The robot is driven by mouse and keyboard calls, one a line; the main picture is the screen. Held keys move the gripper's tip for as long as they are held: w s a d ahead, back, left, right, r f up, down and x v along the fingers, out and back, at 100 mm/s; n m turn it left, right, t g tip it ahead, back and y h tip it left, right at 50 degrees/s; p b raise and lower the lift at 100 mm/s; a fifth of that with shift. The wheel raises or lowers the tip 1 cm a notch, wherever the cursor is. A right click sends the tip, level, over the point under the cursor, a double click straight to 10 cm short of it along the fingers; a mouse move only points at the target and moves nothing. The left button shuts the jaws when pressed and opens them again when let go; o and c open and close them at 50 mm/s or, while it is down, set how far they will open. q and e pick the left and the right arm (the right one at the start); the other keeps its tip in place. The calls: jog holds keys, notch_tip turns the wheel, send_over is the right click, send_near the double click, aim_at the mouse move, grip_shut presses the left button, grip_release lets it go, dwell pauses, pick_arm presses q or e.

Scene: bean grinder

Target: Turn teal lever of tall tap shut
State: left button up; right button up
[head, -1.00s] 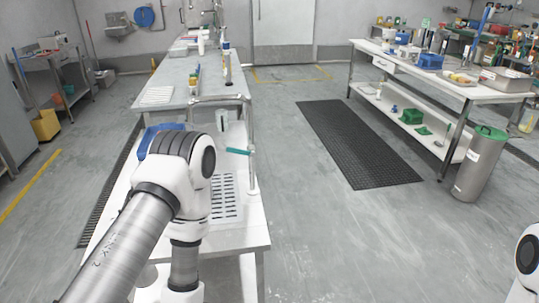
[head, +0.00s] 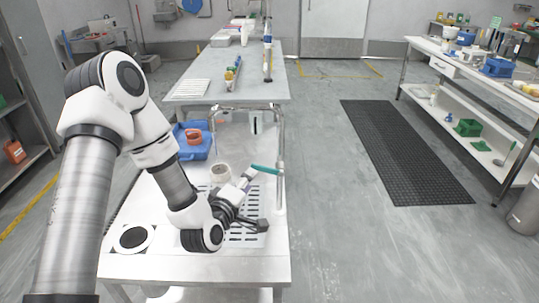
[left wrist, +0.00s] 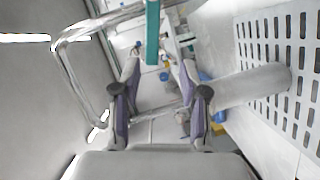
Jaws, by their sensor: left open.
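The tall tap (head: 281,150) is a chrome post at the right edge of the white bench, with a pipe bending left at its top. Its teal lever (head: 265,169) sticks out to the left from the post. My left gripper (head: 250,175) is just below and left of the lever, its fingers pointing towards it. In the left wrist view, my left gripper (left wrist: 161,70) is open and empty, with purple-padded fingers apart. The teal lever (left wrist: 152,32) shows ahead of the fingertips, in line with the gap; contact cannot be told. My right gripper is out of view.
A slotted drain plate (head: 247,240) lies below my gripper. A grey-white cup (head: 221,172) and a blue bin (head: 194,146) with an orange-red item stand to the left. A steel table (head: 200,76) is behind. The floor right of the bench is clear around a black mat (head: 400,150).

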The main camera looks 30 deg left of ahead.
aim_at(257, 168)
pick_arm(q)
jog(key=shift+w+a+r, duration=0.1)
jog(key=shift+w+r, duration=0.25)
jog(key=shift+w, duration=0.15)
jog(key=shift+w+r+p, duration=0.3)
jog(key=shift+w+p, duration=0.05)
jog(key=shift+w, duration=0.5)
jog(key=x, duration=0.2)
jog(key=f+x, duration=0.1)
jog(key=x, duration=0.1)
jog(key=shift+w+a, duration=0.2)
jog(key=shift+w, duration=0.05)
jog(key=shift+s+d+r, duration=0.1)
jog(key=shift+s+r, duration=0.1)
jog(key=shift+r, duration=0.05)
jog(key=shift+c, duration=0.4)
jog(key=shift+w, duration=0.1)
grip_shut()
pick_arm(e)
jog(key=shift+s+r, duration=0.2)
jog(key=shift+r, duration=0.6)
